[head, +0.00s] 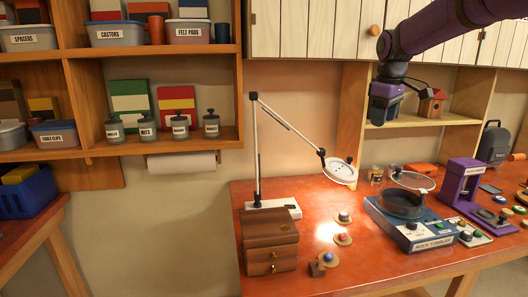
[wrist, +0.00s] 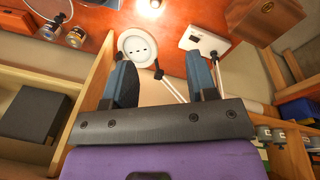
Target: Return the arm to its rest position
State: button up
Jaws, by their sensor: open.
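My purple arm reaches in from the upper right in the head view. My gripper (head: 385,108) hangs in the air in front of the shelf, above the back of the red-brown workbench (head: 330,205). In the wrist view my gripper (wrist: 168,82) shows two blue-grey fingers set wide apart, with nothing held between them. Beyond the fingers the wrist view shows the lamp head (wrist: 138,46) and the white lamp base (wrist: 203,40).
The desk lamp (head: 340,170) stands left of my gripper. A rock tumbler (head: 410,232) with its lid raised, a purple press (head: 463,183), a wooden drawer box (head: 270,240) and small round pieces are on the bench. A birdhouse (head: 432,106) sits on the shelf close to my gripper.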

jog(key=s+a+r+m+t, duration=0.1)
jog(key=s+m, duration=0.2)
jog(key=s, duration=1.2)
jog(key=s+a+m+t, duration=0.1)
jog(key=s+m+t, duration=0.15)
jog(key=s, duration=1.25)
jog(key=s+f+m, duration=0.2)
jog(key=s+f, duration=0.3)
jog(key=s, duration=0.4)
jog(key=shift+f, duration=0.15)
jog(key=shift+s, duration=0.1)
